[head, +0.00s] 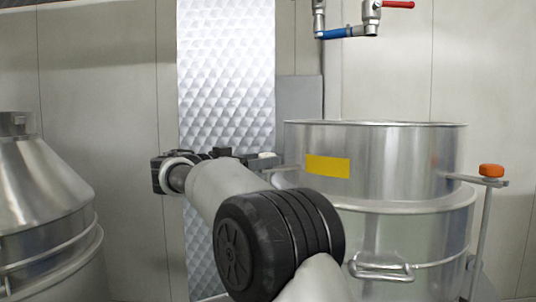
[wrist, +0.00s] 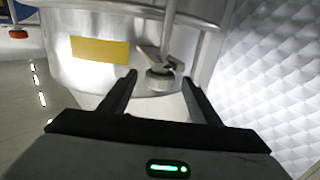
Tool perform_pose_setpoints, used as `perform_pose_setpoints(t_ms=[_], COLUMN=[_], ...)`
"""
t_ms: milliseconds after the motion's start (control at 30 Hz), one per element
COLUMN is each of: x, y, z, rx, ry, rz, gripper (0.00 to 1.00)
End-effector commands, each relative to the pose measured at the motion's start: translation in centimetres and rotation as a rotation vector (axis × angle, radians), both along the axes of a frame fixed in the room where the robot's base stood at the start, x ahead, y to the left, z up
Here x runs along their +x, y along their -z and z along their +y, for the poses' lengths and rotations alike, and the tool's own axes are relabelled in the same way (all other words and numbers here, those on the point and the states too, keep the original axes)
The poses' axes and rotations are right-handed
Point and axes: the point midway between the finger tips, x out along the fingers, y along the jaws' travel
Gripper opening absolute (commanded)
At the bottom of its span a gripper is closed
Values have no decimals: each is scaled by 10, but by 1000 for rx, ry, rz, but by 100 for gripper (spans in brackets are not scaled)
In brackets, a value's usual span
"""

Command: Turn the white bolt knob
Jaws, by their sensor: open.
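The white bolt knob (wrist: 160,78) shows in the wrist view as a pale, ridged round knob below a metal bracket and rod, against the steel drum (wrist: 85,80). In the head view a small white piece at the drum's left side, probably the same knob (head: 266,155), is partly hidden by my gripper (head: 260,162). In the wrist view my gripper (wrist: 159,82) is open, with one dark finger on each side of the knob in the picture. I see no clear contact; whether the knob lies fully between the fingertips or just beyond them I cannot tell.
The drum has a yellow label (head: 327,166) and an orange knob (head: 491,170) on its right. A quilted metal panel (head: 226,70) stands behind my arm. A blue-handled and red-handled valve (head: 372,15) hangs above. A conical steel vessel (head: 40,190) stands left.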

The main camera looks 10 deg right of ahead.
Motion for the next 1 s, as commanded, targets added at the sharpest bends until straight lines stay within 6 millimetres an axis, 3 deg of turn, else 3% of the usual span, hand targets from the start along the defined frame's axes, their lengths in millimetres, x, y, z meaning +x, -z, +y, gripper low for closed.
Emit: perform_pose_setpoints(t_ms=[233,567,633,833,1000], x=[18,20,20,20,20], y=[-1,0,0,0,2], z=[-24,-28,-28,-28,-28], rx=[0,1,1,1,1], ry=[0,-1,-1,0,-6], rz=[1,1,1,1,1], gripper=[57,57,50,17,16])
